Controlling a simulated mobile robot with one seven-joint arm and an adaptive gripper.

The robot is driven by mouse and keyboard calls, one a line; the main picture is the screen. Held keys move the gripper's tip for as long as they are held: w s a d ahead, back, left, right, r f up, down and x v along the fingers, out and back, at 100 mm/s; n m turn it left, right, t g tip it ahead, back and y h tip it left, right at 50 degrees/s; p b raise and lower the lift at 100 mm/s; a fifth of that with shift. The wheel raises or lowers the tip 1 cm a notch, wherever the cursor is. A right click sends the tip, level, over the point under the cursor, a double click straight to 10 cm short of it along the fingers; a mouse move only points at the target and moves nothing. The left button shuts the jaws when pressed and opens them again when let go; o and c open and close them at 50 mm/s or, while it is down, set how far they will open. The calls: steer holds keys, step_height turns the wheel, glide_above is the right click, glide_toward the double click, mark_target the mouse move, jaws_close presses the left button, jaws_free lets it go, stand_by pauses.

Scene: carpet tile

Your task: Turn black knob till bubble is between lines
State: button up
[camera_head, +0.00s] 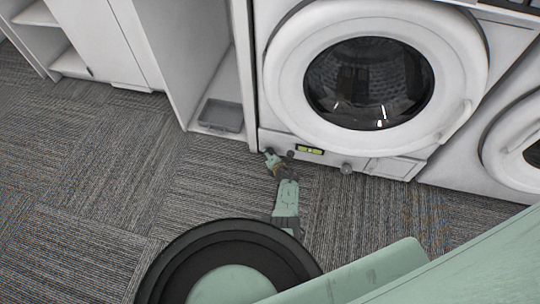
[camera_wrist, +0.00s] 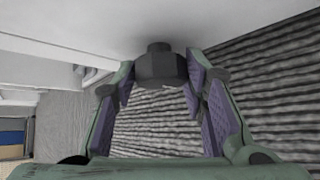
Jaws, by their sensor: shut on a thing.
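The black knob (camera_wrist: 160,66) is a dark, faceted piece with a narrower stem, under the white washer's lower edge in the wrist view. My gripper (camera_wrist: 159,78) is shut on it, one purple-padded finger on each side. In the head view my gripper (camera_head: 277,157) is at the washer's lower left front, just above the carpet. It largely hides the knob there. The level (camera_head: 310,150) is a small yellow-green vial in a dark frame on the washer's lower front panel, right of my gripper. Its bubble and lines are too small to tell apart.
The washing machine (camera_head: 268,95) stands directly behind my gripper. A second washer stands at the right edge. A grey tray (camera_head: 220,116) lies in the cabinet at left. The carpet (camera_head: 120,180) at left is clear.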

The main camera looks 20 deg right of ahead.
steer(key=o, duration=1.2)
steer(key=shift+c, duration=0.2)
